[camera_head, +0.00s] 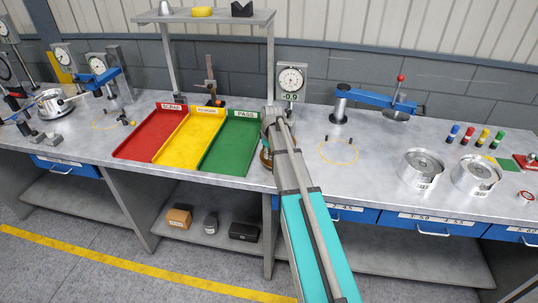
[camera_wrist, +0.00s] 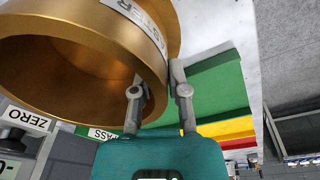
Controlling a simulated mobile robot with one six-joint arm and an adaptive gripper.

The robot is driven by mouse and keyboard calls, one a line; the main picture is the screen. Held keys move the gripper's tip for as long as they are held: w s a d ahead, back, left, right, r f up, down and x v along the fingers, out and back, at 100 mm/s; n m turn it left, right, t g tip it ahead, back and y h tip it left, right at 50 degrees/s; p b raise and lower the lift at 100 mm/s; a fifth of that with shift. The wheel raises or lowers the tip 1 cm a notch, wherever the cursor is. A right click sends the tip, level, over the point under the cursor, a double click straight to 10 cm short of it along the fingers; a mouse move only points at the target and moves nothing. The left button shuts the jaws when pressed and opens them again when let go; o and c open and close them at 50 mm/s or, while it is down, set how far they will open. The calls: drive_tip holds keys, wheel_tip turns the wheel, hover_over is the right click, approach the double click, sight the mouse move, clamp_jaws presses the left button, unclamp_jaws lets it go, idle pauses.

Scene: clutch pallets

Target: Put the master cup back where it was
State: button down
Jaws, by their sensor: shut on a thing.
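The master cup (camera_wrist: 85,50) is a brass-coloured round cup with a white label ending in "STER". In the wrist view its open mouth faces my camera and fills the upper left. My gripper (camera_wrist: 157,85) is shut on its wall, one finger inside the cup and one outside. In the head view only a brown sliver of the cup (camera_head: 265,157) shows beside my arm, by the right edge of the green PASS tray (camera_head: 232,142). Whether it touches the bench is hidden. A yellow circle (camera_head: 338,163) is marked on the bench to the right.
Red SCRAP (camera_head: 150,133) and yellow (camera_head: 188,135) trays lie left of the green one. A dial gauge (camera_head: 291,80) stands behind my arm. A blue-armed fixture (camera_head: 375,98) and two silver cups (camera_head: 421,170) (camera_head: 476,174) stand to the right. The bench around the yellow circle is mostly clear.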

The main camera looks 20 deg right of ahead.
drive_tip(key=shift+f+b, duration=1.15)
drive_tip(key=shift+f, duration=0.25)
drive_tip(key=c, duration=0.6)
unclamp_jaws()
drive_tip(key=shift+s, duration=0.1)
drive_tip(key=shift+c, duration=0.2)
drive_tip(key=shift+r, duration=0.1)
drive_tip(key=r+p, duration=0.4)
drive_tip(key=s+r+p, duration=0.1)
drive_tip(key=r+p, duration=0.6)
drive_tip(key=p, duration=0.1)
drive_tip(key=shift+s+d+r, duration=0.15)
drive_tip(key=shift+s+r, duration=0.05)
drive_tip(key=shift+r, duration=0.2)
